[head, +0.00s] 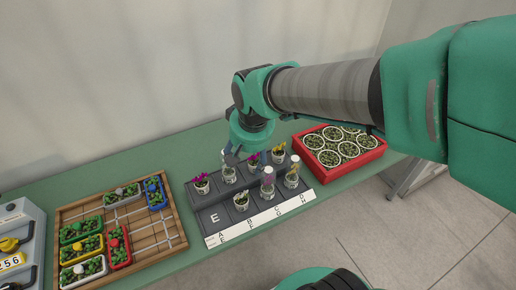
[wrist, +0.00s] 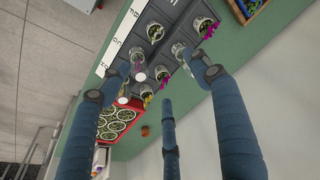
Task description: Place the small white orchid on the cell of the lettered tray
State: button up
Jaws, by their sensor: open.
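The lettered tray (head: 205,226) is dark grey with a white lettered strip along its front. Its front-left cell, marked E, is empty. Several small potted orchids stand in the other cells. A pot with pale, whitish parts (head: 229,178) stands in the back row, just below my gripper (head: 234,157); it may be the small white orchid, but its flower is partly hidden. In the wrist view the fingers of my gripper (wrist: 165,85) are spread apart above the back of the tray, with nothing visibly held. A pot (wrist: 179,49) shows beside one finger.
A magenta orchid (head: 201,184) stands left of the whitish one, another (head: 254,164) right of it. A taller orchid (head: 267,186) stands in front. A red crate of round pots (head: 370,157) is at right, a wooden tray of coloured planters (head: 151,222) at left.

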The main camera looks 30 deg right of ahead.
jog(key=s+r+n+t, duration=0.2)
jog(key=s+r, duration=0.8)
jog(key=s, duration=0.2)
jog(key=shift+s+r, duration=0.25)
